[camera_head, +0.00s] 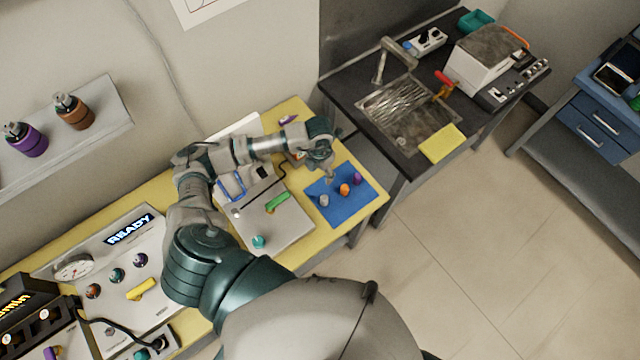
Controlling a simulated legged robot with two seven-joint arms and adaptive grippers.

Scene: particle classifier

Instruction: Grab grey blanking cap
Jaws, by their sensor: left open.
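The grey blanking cap (324,201) sits on the left part of a blue mat (337,214) at the right end of the yellow table. An orange cap (345,189) and a purple cap (356,178) sit beside it in a diagonal row. My left gripper (330,178) is open above the mat's back edge, pointing down, just behind the grey cap and apart from it. The gap between its fingers is small in this view. My right gripper is not in view.
A grey device panel (290,230) with a green handle (278,202) and a teal knob (259,241) lies left of the mat. A dark sink counter (345,85) stands behind to the right. The mat's front part is clear.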

